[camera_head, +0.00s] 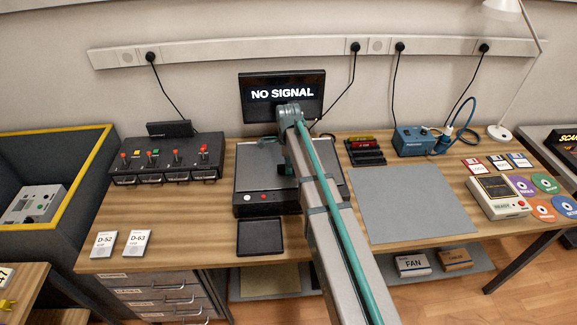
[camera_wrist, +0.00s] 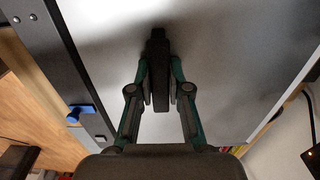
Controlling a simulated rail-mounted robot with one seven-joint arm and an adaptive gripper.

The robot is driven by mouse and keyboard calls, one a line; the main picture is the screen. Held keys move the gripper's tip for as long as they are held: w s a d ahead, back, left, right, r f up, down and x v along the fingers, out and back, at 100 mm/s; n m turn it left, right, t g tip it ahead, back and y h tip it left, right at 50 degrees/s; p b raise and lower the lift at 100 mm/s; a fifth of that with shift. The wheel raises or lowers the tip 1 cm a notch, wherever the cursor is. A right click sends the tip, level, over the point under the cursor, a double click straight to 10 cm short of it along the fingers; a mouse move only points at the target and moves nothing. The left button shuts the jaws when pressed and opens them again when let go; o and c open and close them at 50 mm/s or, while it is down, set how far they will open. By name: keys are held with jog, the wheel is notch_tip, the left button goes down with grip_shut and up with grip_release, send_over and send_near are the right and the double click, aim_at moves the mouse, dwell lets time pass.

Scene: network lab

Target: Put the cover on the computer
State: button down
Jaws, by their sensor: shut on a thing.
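The computer (camera_head: 268,206) is a low dark box in the middle of the bench, with red and white buttons on its front. A flat grey cover (camera_head: 258,160) lies at its top, and I cannot tell whether it is fully seated. My gripper (camera_wrist: 157,95) is shut on the black handle (camera_wrist: 158,42) in the middle of the grey panel in the wrist view. In the head view my arm hides most of the gripper and part of the cover.
A monitor reading "NO SIGNAL" (camera_head: 262,95) stands right behind the computer. A black tray (camera_head: 260,237) lies in front. A switch box (camera_head: 168,160) is to the left. A grey mat (camera_head: 415,203) to the right is bare. Red and black modules (camera_head: 364,152) stand close on the right.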

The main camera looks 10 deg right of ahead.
jog(key=c, duration=0.8)
grip_release()
jog(key=shift+f, duration=0.1)
jog(key=shift+r+p, duration=2.35)
jog(key=shift+r, duration=1.7)
jog(key=shift+a, duration=0.1)
